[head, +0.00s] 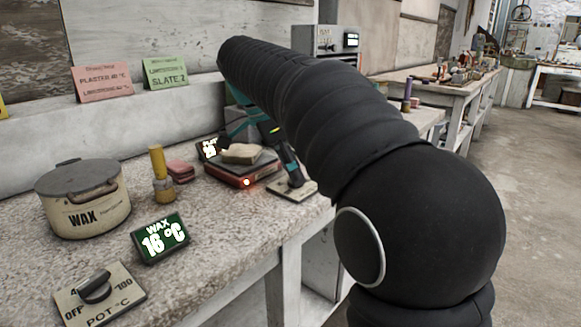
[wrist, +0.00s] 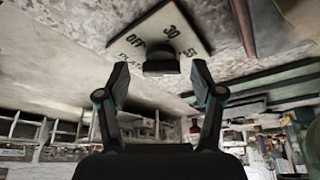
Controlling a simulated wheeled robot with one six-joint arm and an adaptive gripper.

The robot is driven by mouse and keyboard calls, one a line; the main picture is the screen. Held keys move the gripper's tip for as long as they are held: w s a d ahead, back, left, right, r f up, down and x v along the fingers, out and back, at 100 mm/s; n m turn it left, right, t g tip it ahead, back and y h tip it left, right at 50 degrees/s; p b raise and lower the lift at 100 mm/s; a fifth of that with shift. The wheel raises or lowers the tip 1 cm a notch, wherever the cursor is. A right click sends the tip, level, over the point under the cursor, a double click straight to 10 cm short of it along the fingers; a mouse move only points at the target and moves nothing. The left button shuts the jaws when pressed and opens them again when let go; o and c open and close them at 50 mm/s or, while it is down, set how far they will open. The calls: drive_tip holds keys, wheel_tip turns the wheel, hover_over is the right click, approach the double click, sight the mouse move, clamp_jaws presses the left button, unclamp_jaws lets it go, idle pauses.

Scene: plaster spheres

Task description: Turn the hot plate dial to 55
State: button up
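The hot plate dial (wrist: 160,63) is a dark knob on a pale plate (wrist: 160,35) marked OFF, 30 and 55 in the wrist view. Which mark the knob points at I cannot tell. My gripper (wrist: 161,78) is open, one finger on each side of the knob, with visible gaps. In the head view my gripper (head: 292,172) is over the dial plate (head: 292,194) and hides the knob. The hot plate (head: 238,174) is a low red unit with a lit orange light, beside the dial plate. Its small display (head: 208,149) is partly hidden.
A pale block (head: 241,153) lies on the hot plate. A yellow-handled tool (head: 160,176) stands near the pot. The bench edge is close to the dial.

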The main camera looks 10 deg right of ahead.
drive_tip(key=v, duration=0.7)
drive_tip(key=shift+r, duration=0.2)
drive_tip(key=shift+a, duration=0.15)
